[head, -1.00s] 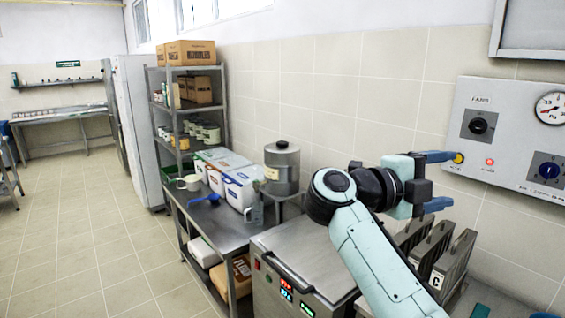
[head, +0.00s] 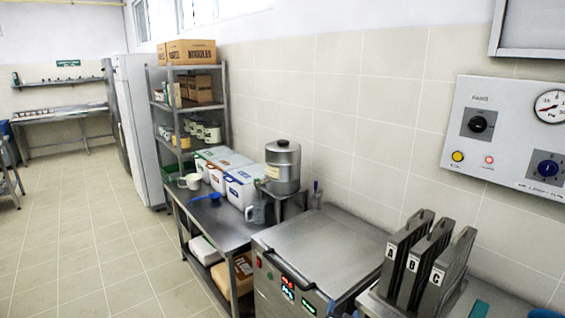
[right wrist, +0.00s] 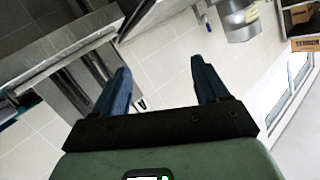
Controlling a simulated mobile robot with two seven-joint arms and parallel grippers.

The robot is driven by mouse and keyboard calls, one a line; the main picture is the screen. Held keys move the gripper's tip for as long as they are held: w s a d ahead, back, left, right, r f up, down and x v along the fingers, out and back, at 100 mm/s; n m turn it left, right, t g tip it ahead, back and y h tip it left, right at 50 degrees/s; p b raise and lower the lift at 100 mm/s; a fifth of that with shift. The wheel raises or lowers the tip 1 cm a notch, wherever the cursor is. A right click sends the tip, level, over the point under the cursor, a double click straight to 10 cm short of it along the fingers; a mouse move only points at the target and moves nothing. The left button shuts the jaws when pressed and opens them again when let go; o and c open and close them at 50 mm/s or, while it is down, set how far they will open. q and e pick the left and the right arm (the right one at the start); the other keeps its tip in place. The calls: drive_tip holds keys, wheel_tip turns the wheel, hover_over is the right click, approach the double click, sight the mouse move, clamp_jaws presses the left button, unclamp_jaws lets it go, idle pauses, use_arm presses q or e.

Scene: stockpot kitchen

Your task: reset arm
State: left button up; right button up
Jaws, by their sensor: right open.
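My right gripper (right wrist: 160,68) shows in the right wrist view, with its two dark blue fingers spread apart and nothing between them. The pale wall tiles and a grey metal unit show beyond the fingers, and the picture is tilted. My left gripper is in neither view.
A wall panel (head: 512,120) with knobs, a yellow button (head: 457,156) and a gauge hangs at the right. Below stand lettered metal holders (head: 433,270) and a lidded steel cooker (head: 325,250). Floor is clear at left.

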drive_tip(key=s+a+f+n+g+y, duration=0.2)
drive_tip(key=s+f+g+y, duration=0.35)
drive_tip(key=s+f, duration=1.35)
drive_tip(key=s+a+f+g, duration=0.1)
drive_tip(key=s+f+g, duration=0.2)
drive_tip(key=s, duration=0.5)
drive_tip(key=s+a+f+g+y, duration=0.1)
drive_tip(key=s+f+g, duration=0.2)
drive_tip(key=s, duration=0.6)
drive_tip(key=s+a+f+g+y, duration=0.1)
drive_tip(key=s+a+f+g, duration=0.1)
drive_tip(key=s, duration=0.6)
drive_tip(key=shift+s+f+n+g, duration=0.4)
drive_tip(key=shift+f+g, duration=0.1)
drive_tip(key=shift+g, duration=0.25)
drive_tip(key=shift+d, duration=0.1)
drive_tip(key=c, duration=0.6)
drive_tip(key=shift+d, duration=0.1)
